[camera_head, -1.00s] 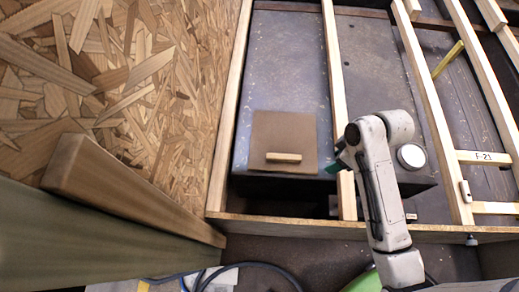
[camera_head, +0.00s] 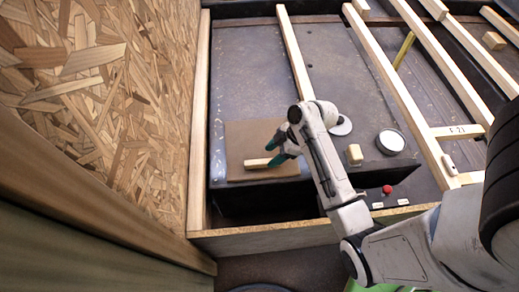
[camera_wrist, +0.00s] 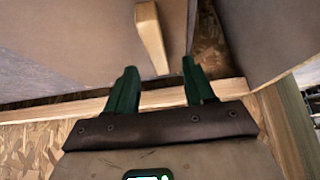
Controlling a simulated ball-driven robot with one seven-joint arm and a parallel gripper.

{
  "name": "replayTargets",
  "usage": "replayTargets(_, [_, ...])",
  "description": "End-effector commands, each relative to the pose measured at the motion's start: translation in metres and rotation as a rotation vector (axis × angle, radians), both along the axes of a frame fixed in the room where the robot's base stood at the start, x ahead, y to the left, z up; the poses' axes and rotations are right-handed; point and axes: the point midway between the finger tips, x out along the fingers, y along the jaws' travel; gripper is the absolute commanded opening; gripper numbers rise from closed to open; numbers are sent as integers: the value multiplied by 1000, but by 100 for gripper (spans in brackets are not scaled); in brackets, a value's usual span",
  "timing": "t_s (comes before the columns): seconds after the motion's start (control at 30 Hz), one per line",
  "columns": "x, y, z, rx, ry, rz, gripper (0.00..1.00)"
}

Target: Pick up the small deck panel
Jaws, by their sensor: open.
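The small deck panel (camera_head: 245,138) is a flat brown square with a pale wooden bar handle (camera_head: 257,163), lying on the grey deck box. My gripper (camera_head: 275,150) has dark green fingers and is over the panel at the right end of the handle. In the wrist view the two fingers (camera_wrist: 160,70) are apart, and the near end of the handle (camera_wrist: 151,35) shows between their tips. I cannot tell whether the fingers are around the handle or still above it. The panel's brown surface (camera_wrist: 90,35) fills the upper left of the wrist view.
A pale joist (camera_head: 296,55) runs behind my arm, with more joists to the right. A round white-topped disc (camera_head: 390,141) and a red button (camera_head: 387,189) are right of my arm. A chipboard wall (camera_head: 110,90) stands on the left; a wooden rail (camera_head: 270,237) crosses the front.

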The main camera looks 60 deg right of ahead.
Motion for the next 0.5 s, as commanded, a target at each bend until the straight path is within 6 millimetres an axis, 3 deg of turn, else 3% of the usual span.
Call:
replayTargets(0.33, [19, 10, -37, 0, 1, 1, 53])
replayTargets(0.5, [24, 14, -45, -1, 0, 1, 53])
